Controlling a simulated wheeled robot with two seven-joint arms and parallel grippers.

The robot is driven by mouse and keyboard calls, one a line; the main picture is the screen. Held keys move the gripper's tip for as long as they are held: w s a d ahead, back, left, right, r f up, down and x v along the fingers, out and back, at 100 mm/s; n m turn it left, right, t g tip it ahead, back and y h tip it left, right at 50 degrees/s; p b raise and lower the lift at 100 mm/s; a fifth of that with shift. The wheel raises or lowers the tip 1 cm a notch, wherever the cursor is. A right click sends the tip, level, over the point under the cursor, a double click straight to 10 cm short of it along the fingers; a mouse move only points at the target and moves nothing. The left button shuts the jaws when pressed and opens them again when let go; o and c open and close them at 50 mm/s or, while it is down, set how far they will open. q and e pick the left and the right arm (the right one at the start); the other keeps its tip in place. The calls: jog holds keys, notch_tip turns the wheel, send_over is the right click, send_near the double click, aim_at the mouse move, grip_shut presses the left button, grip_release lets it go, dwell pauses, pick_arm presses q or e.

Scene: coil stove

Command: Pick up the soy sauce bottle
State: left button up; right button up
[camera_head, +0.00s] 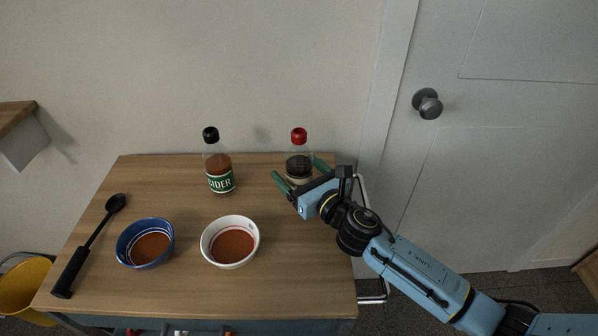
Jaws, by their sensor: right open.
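The soy sauce bottle (299,162), with a red cap and dark liquid, stands upright at the back right of the wooden table. My right gripper (299,174) reaches in from the right and is open. Its two green fingers lie to either side of the bottle in the picture, and the gripper hides the bottle's lower part. I cannot tell whether a finger touches the bottle. My left gripper is out of view.
A cider bottle (219,171) with a black cap stands left of the soy sauce on the table (190,288). A blue bowl (145,262), a white bowl (230,261) and a black spoon (91,249) are nearer. The wall is close behind; a door (500,170) is right.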

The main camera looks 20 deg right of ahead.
aim_at(303, 138)
jog(key=c, duration=1.3)
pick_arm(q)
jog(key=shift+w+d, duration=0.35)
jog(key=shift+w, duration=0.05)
pick_arm(e)
jog(key=shift+c, duration=0.4)
jog(key=shift+r, duration=0.15)
